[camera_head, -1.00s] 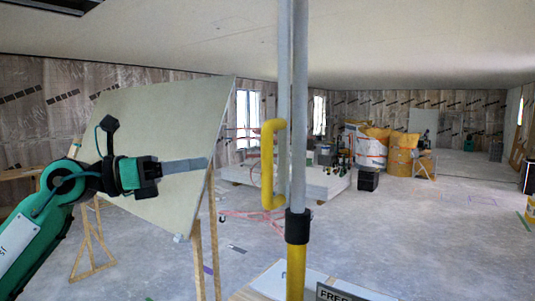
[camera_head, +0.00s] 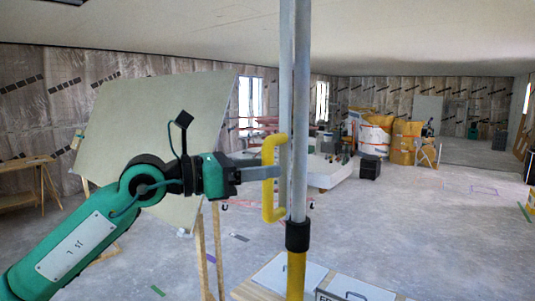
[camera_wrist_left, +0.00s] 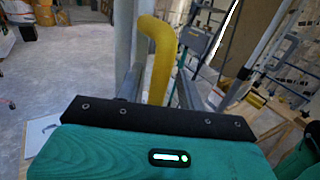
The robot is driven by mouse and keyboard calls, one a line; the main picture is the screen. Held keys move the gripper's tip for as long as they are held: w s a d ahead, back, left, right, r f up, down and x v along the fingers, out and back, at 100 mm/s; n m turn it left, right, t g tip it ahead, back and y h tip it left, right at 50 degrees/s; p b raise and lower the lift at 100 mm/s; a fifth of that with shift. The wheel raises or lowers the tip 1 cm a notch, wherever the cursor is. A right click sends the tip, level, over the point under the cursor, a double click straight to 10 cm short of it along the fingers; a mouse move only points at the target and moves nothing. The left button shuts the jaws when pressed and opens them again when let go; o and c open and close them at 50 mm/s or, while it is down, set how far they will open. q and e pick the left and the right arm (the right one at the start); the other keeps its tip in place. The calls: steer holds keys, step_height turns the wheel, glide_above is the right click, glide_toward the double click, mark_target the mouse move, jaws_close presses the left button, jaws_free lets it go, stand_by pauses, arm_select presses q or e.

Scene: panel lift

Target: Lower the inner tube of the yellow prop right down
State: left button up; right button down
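The yellow prop (camera_head: 296,275) stands upright right of centre in the head view, its foot out of frame. A black collar (camera_head: 298,236) tops its yellow outer tube. The grey inner tube (camera_head: 301,120) rises from the collar past the top of the picture. A yellow handle (camera_head: 268,190) is on its left side and also shows in the left wrist view (camera_wrist_left: 160,65). My left gripper (camera_head: 270,168) is at the handle. In the wrist view its fingers stand apart, one each side of the handle, with gaps visible. My right gripper is not in view.
A pale board (camera_head: 130,125) leans behind my left arm. A low table with white plates (camera_head: 290,275) stands by the prop's lower part. Bags (camera_head: 375,135) and a black box (camera_head: 370,167) are farther back. Open floor (camera_head: 430,230) lies to the right.

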arm_select(q)
steer(key=shift+w+d, duration=0.2)
steer(key=shift+d, duration=0.5)
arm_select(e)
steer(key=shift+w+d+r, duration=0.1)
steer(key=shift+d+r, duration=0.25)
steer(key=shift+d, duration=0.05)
arm_select(q)
jaws_close()
steer(key=shift+f, duration=0.15)
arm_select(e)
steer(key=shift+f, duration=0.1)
